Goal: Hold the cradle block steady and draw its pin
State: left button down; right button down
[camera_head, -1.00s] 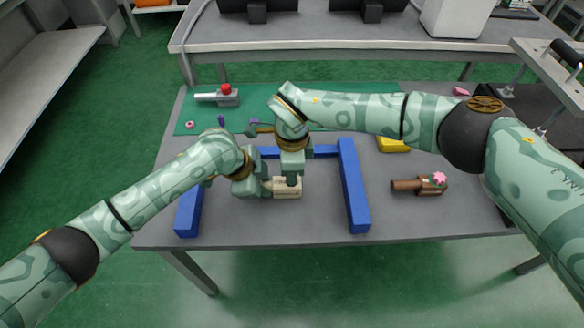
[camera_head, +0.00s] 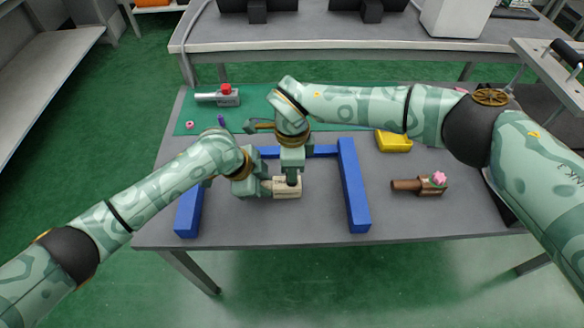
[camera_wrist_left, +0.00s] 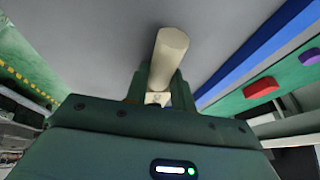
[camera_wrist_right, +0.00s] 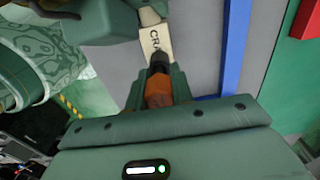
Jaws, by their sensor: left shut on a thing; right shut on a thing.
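The cream cradle block (camera_head: 287,188) sits on the grey table between the blue rails, partly hidden by my grippers. My right gripper (camera_head: 292,178) is above the block, shut on the pin's orange-brown head (camera_wrist_right: 158,91). The pin's dark lower part (camera_wrist_right: 160,62) points toward the block; I cannot tell how much of it is inside.
Blue rails (camera_head: 354,190) frame the work area. A fixture with a red knob (camera_head: 227,95) stands at the back left. A brown-handled fixture with a pink knob (camera_head: 432,184) and a yellow tray (camera_head: 394,142) are to the right. The table front is clear.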

pick_arm(q)
jog(key=shift+f, duration=0.1)
pick_arm(e)
jog(key=shift+r, duration=0.15)
jog(key=shift+r, duration=1.95)
jog(key=shift+r, duration=0.1)
jog(key=shift+r, duration=0.9)
pick_arm(q)
jog(key=c, duration=1.1)
grip_release()
jog(key=v, duration=1.2)
pick_arm(e)
jog(key=shift+a, duration=0.15)
